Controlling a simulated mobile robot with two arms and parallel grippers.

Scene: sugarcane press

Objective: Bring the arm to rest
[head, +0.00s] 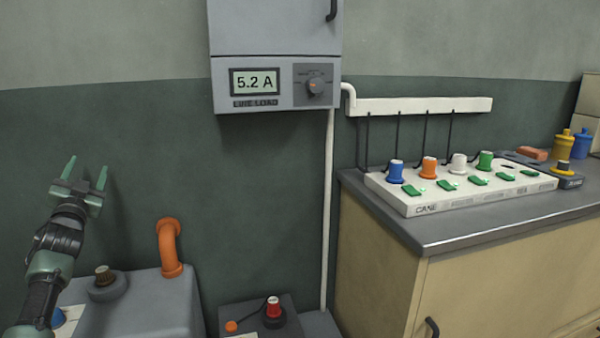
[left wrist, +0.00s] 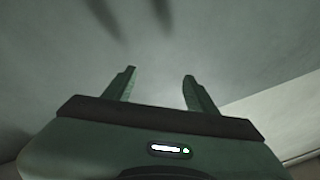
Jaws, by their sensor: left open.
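My left gripper (head: 86,174) is raised at the left of the head view, its two green fingers apart and pointing up. Nothing is between the fingers. The left wrist view also shows the open, empty gripper (left wrist: 160,85) against a plain grey surface with two dark, blurred streaks at the top. In the head view the gripper is above the grey machine housing (head: 150,305) with the orange bent pipe (head: 168,245), apart from both. My right gripper is in neither view.
A wall box (head: 276,60) reads 5.2 A. A counter (head: 440,240) at right carries a white panel (head: 400,195) with coloured plugs and green switches. Yellow (head: 564,145) and blue (head: 582,143) containers stand behind. A low box with a red-topped knob (head: 273,308) is at bottom centre.

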